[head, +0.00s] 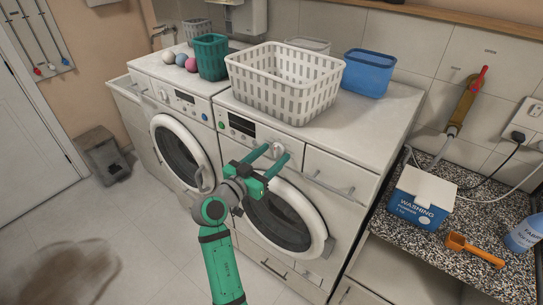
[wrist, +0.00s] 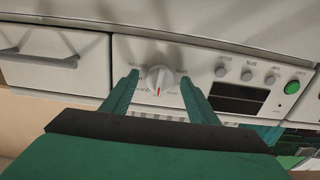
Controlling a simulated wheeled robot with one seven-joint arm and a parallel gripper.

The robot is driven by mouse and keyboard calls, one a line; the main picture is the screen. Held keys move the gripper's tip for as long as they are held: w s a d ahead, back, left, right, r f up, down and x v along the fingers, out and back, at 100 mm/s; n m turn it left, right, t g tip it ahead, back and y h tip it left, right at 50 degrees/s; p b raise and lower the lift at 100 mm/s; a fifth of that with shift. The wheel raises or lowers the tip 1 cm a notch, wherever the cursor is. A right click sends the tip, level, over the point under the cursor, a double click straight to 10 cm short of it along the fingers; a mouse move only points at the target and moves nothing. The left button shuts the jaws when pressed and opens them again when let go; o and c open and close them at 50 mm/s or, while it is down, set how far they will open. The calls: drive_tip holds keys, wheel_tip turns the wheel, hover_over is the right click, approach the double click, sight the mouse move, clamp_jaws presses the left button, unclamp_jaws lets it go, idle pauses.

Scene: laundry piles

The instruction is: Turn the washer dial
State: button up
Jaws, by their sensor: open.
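The washer (head: 308,201) on the right has a white front with a round door and a control panel. Its dial (wrist: 160,80) is a round light-grey knob with a red mark, seen in the wrist view; it also shows in the head view (head: 276,149) just beyond my fingers. My green gripper (head: 272,155) is open in front of the panel. In the wrist view the two fingers (wrist: 160,88) stand on either side of the dial, with a visible gap to each side. I cannot tell how far the fingertips are from the panel.
A second machine (head: 183,148) stands at the left. A white laundry basket (head: 284,84), a teal basket (head: 211,57) and a blue tub (head: 369,73) sit on top. A green button (wrist: 292,87) and several small knobs share the panel. A speckled counter (head: 480,216) is at the right.

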drive_tip(key=c, duration=1)
drive_tip(key=shift+n, duration=0.4)
drive_tip(key=n, duration=0.4)
drive_tip(key=shift+d+n, duration=0.1)
drive_tip(key=shift+n, duration=0.2)
drive_tip(key=n, duration=1.1)
drive_tip(key=shift+r+n, duration=0.1)
drive_tip(key=shift+n, duration=0.2)
drive_tip(key=n, duration=0.6)
drive_tip(key=shift+n, duration=0.4)
